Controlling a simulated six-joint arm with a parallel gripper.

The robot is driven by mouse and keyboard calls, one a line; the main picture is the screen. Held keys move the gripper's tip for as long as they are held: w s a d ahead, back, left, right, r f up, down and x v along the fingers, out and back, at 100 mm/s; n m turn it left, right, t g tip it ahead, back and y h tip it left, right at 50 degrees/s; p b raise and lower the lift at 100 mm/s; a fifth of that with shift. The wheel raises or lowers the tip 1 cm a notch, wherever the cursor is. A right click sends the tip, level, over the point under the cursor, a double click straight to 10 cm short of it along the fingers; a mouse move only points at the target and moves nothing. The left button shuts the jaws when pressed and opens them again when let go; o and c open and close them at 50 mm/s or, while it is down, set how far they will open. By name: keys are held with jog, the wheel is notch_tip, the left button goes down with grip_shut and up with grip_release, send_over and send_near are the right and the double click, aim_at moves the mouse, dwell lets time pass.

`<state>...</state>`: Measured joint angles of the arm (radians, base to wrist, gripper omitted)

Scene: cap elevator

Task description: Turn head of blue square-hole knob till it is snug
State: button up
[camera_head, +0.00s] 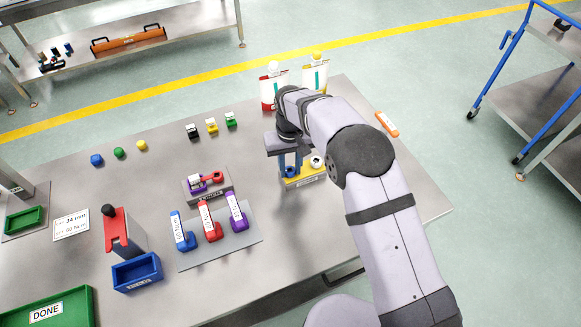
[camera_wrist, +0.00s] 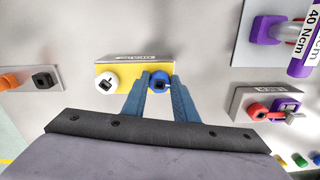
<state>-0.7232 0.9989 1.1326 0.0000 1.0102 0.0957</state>
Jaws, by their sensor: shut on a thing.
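The blue square-hole knob (camera_wrist: 159,76) stands on a yellow block (camera_wrist: 124,71), to the right of a white knob (camera_wrist: 106,83) with a dark square hole. In the wrist view, the blue fingers of my gripper (camera_wrist: 159,86) reach down on either side of the blue knob and are closed on it. Its dark hole shows between the fingertips. In the head view, my gripper (camera_head: 290,170) points down at the left part of the yellow block (camera_head: 304,181), and the fingers mostly hide the blue knob.
Blue, red and purple labelled tools (camera_head: 208,222) lie on a grey mat to the left. A grey block (camera_head: 213,195) with red and purple parts is nearby. Small black, yellow and green pieces (camera_head: 211,126) stand behind. Red and yellow-edged cards (camera_head: 272,92) stand at the back.

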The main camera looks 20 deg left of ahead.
aim_at(290, 173)
jog(key=shift+m, duration=0.4)
jog(key=o, duration=1.1)
jog(key=shift+c, duration=0.2)
jog(key=shift+r, duration=0.1)
jog(key=shift+r+b, duration=1.1)
jog(key=shift+r, duration=2.5)
